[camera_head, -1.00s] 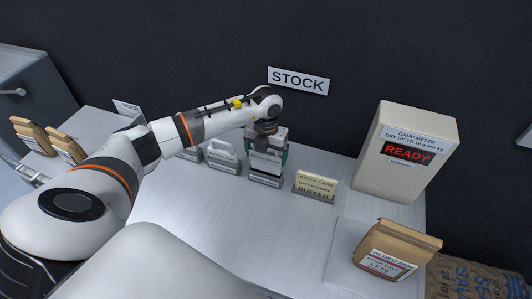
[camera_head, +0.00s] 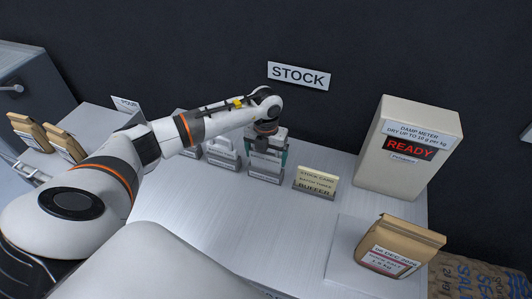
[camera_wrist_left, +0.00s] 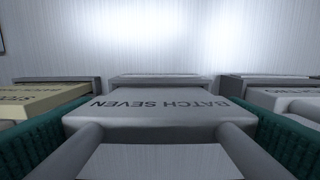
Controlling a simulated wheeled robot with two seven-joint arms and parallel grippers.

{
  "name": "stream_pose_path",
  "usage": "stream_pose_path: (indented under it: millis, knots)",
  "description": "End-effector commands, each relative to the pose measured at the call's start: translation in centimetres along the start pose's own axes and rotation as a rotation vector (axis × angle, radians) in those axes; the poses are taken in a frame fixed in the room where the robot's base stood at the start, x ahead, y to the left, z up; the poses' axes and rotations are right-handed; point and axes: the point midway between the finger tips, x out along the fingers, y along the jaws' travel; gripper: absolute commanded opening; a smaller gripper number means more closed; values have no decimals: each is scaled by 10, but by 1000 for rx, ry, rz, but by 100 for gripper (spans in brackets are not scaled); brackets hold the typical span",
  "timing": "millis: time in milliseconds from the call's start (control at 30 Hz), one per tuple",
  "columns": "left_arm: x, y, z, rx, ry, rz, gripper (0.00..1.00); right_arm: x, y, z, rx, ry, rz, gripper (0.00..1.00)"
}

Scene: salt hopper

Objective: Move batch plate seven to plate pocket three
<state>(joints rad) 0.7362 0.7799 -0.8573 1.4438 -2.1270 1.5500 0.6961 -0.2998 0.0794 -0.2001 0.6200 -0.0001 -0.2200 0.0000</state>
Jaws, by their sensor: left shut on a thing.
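Batch plate seven is a grey plate marked BATCH SEVEN (camera_wrist_left: 160,108). In the left wrist view it fills the middle, between the teal fingers. My left gripper (camera_head: 267,154) is shut on the plate's upper part, at the row of holders on the white table. The plate stands upright at a grey holder (camera_head: 265,178); I cannot tell whether it is lifted at all. I cannot make out which place is plate pocket three. My right gripper is not in view.
A plate with a handle (camera_head: 223,150) stands left of the gripper. A cream stock card marked BUFFER (camera_head: 316,181) stands to its right. Farther right are the damp meter reading READY (camera_head: 408,150) and a brown bag (camera_head: 400,247). The front of the table (camera_head: 220,210) is clear.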

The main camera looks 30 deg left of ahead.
Motion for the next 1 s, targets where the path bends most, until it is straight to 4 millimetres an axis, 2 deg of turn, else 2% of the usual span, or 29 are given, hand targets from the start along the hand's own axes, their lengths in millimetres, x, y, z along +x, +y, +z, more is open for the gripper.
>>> stream_pose_path:
  millis: [1000]
  knots:
    - [21, 0, 0, 0, 0, 0, 58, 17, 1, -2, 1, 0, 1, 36]
